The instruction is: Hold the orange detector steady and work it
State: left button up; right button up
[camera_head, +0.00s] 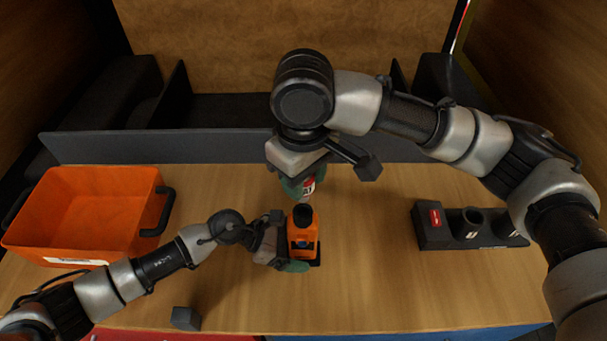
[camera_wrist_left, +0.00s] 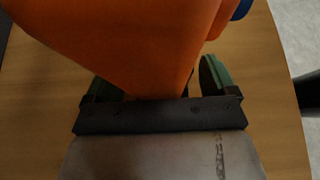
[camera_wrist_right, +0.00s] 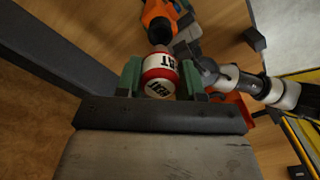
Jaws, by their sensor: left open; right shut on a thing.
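The orange detector (camera_head: 303,240) stands on the table near the middle, with a black top and a dark blue spot on its front. My left gripper (camera_head: 288,241) is open around it, one green-padded finger on each side. In the left wrist view the orange body (camera_wrist_left: 130,40) fills the space between the pads; contact is not clear. My right gripper (camera_wrist_right: 160,75) is shut on a red and white can (camera_wrist_right: 159,74) with black lettering, partly cut off. In the head view the can (camera_head: 308,187) is just behind the detector, near its black top. Its far end is hidden.
An orange crate (camera_head: 152,181) with black handles stands at the left. A black holder (camera_head: 432,235) with a red label and round cups stands at the right. A small dark block (camera_head: 186,318) lies near the front edge. A dark low wall (camera_head: 230,147) closes the back.

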aim_at(303, 236)
pick_arm(q)
jog(key=c, duration=1.1)
pick_arm(e)
jog(key=shift+f, duration=0.15)
jog(key=shift+f, duration=1.45)
jog(key=shift+f, duration=1.6)
jog(key=o, duration=1)
jog(key=shift+s, duration=0.1)
